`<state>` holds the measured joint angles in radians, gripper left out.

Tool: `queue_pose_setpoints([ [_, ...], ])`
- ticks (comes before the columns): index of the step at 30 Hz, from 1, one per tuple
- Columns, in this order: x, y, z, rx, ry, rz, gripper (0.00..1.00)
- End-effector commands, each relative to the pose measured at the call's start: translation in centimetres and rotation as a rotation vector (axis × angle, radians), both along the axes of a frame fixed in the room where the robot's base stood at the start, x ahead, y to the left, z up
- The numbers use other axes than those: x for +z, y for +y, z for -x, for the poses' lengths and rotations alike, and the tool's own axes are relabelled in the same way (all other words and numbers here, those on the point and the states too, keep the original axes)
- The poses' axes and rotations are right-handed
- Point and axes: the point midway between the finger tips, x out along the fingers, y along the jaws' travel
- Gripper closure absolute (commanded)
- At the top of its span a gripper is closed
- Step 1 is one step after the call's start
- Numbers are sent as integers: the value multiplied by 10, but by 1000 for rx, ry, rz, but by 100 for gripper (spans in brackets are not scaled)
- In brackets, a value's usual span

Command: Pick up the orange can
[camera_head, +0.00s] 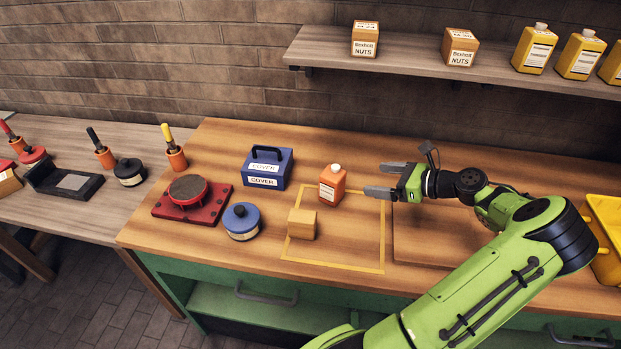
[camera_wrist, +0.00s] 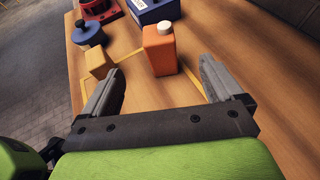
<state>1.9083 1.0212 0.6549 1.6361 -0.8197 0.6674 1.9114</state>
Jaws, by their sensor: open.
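The orange can (camera_head: 332,185) stands upright on the wooden workbench, at the back edge of a yellow outlined square. It has a white cap and a pale label. My gripper (camera_head: 374,179) is open to the right of the can, its fingers pointing left toward it. In the wrist view the can (camera_wrist: 160,52) stands ahead, between the lines of my gripper's two fingers (camera_wrist: 160,88) and beyond their tips. Nothing is between the fingers.
A wooden block (camera_head: 302,224) stands in front of the can. A blue COVER box (camera_head: 267,168), a blue round tin (camera_head: 241,222) and a red stand (camera_head: 191,201) are to the left. A shelf (camera_head: 410,58) hangs above the bench. A yellow bin (camera_head: 606,235) is at right.

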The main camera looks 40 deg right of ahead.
Motion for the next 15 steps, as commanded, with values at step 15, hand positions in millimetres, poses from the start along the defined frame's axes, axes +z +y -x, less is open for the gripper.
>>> queue_pose_setpoints([
  [15,-43,28,-92,5,5,0,6],
])
